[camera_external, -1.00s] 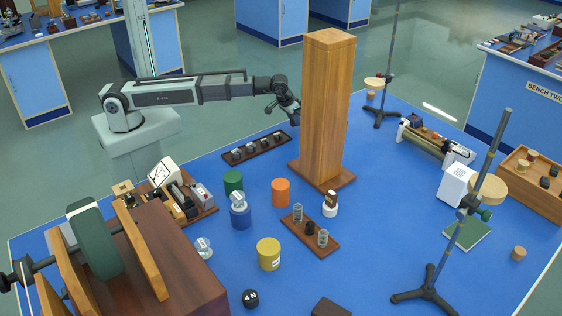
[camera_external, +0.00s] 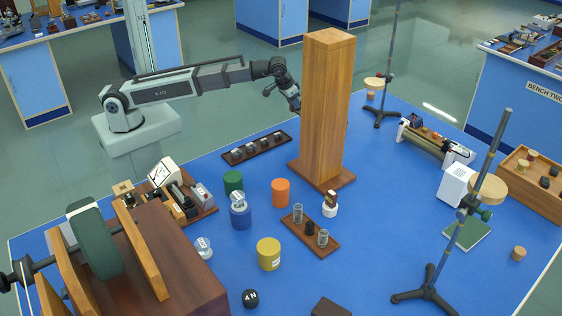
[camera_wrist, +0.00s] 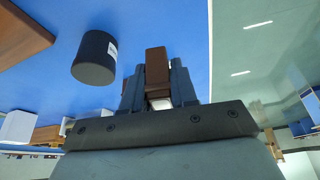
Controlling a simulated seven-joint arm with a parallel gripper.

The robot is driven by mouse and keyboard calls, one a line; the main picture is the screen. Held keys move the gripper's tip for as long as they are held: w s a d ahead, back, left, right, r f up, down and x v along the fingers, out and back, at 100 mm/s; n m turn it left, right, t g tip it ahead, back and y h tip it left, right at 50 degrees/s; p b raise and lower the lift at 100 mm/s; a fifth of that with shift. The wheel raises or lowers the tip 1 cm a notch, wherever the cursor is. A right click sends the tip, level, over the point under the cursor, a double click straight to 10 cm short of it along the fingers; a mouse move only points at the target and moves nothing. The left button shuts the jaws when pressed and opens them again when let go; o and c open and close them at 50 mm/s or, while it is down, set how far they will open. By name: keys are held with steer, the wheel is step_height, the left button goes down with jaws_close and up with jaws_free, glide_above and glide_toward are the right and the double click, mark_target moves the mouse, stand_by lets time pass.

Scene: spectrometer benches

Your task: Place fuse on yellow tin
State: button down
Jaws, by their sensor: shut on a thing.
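The yellow tin (camera_external: 268,255) stands upright on the blue bench, front of centre, with nothing on top. My gripper (camera_external: 295,104) is in the air just left of the tall wooden pillar, far behind and above the tin. In the wrist view, my gripper (camera_wrist: 158,82) is shut on a brown block-shaped thing (camera_wrist: 157,65), which appears to be the fuse. Something white shows at its lower end. In the external view, the held thing is too small or hidden to make out.
The wooden pillar (camera_external: 325,110) stands close to my gripper. Orange (camera_external: 280,193), green (camera_external: 233,182) and blue (camera_external: 240,218) tins stand behind the yellow one. A wooden rack (camera_external: 318,243) is to its right. A dark labelled cylinder (camera_wrist: 94,60) shows in the wrist view.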

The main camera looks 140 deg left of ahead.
steer(key=shift+d+m+t, duration=0.3)
steer(key=shift+d+m, duration=0.1)
steer(key=shift+m, duration=0.2)
steer(key=w+d+r+m+t+h, duration=0.2)
steer(key=w+d+m, duration=0.5)
steer(key=d, duration=1.2)
steer(key=w+d+r+m+h, duration=0.1)
steer(key=w+d+r+m, duration=0.3)
steer(key=w+d, duration=1)
steer(key=w+d+r+m+t+h, duration=0.1)
steer(key=w+d+r+m+h, duration=0.3)
steer(key=d, duration=1.9)
steer(key=n+g+y, duration=0.1)
steer(key=n+y, duration=0.5)
steer(key=n, duration=0.3)
glide_above(274, 247)
steer(key=s+d, duration=0.1)
step_height(274, 247, down, 3)
steer(key=shift+f, duration=4.55)
steer(key=shift+f, duration=0.1)
